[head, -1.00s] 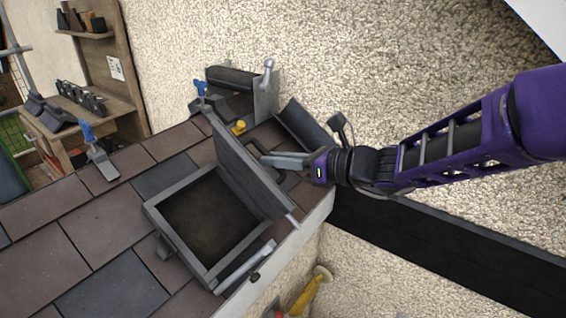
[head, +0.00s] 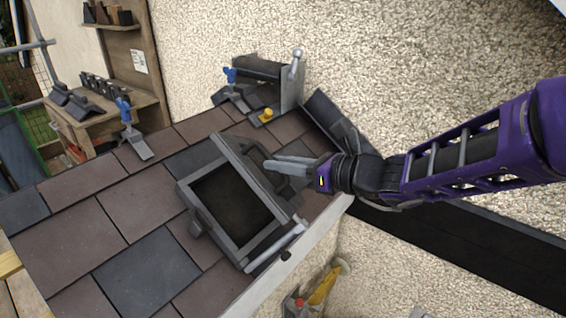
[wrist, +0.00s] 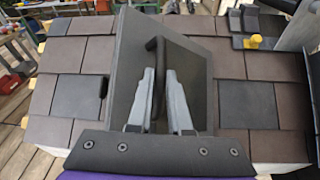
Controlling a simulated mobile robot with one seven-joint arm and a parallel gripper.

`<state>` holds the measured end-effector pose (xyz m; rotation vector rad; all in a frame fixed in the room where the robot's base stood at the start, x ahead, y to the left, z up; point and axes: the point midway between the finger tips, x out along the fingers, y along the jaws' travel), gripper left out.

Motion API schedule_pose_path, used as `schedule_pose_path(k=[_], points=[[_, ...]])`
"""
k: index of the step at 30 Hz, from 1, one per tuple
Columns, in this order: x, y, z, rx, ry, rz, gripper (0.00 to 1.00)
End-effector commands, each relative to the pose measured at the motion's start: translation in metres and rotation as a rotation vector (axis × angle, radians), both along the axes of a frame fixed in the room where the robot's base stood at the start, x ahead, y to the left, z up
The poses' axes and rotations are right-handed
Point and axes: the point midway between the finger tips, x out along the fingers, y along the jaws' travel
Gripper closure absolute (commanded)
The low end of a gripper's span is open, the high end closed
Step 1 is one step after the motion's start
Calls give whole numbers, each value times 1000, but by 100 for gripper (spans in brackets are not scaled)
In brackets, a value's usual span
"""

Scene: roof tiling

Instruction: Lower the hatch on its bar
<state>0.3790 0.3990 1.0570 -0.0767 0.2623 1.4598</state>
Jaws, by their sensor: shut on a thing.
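The hatch is a dark grey square frame (head: 187,208) on the tiled roof, with its dark opening showing. Its grey lid (head: 253,167) stands raised along the right side of the frame; its exact tilt is hard to tell. The lid's flat face (wrist: 133,60) fills the middle of the wrist view. My gripper (head: 272,166) reaches in from the right. In the wrist view, its two grey fingers (wrist: 160,78) are shut on the dark bar handle (wrist: 157,48) of the lid. A light grey bar (head: 274,248) lies along the frame's near edge; whether it touches the lid cannot be told.
A yellow knob (head: 267,116) and a blue-handled tool (head: 230,76) are behind the hatch, near a metal bracket (head: 292,85). A rough wall (head: 400,60) rises behind. Tiles left of the hatch are clear.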

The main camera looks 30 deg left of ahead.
Motion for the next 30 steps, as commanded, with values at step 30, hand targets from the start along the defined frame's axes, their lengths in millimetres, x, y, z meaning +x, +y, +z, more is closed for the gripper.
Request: schedule_pose_path(k=[30], points=[[-4,-45,12,-1,0,-2,70]])
